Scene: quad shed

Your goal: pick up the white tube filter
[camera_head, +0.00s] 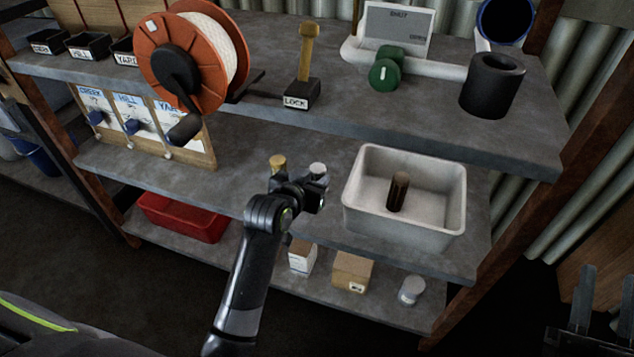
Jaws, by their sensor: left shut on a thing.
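The white tube filter (318,169) shows as a pale round top just above the jaws of my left gripper (317,185). My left gripper is shut on it at the middle shelf, and the jaws and wrist hide its lower part. A tan filter (278,161) stands just left of it, partly behind my wrist. A dark brown ribbed filter (398,193) stands in the white basin (362,215) to the right. My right gripper (603,292) is at the lower right edge, its two fingers apart with nothing between them.
The upper shelf (430,128) overhangs behind, with an orange reel (168,62), a LOCK block (301,94) and a black cup (492,86). Below are a red tray (186,219), small boxes (351,272) and a grey-white jar (411,290).

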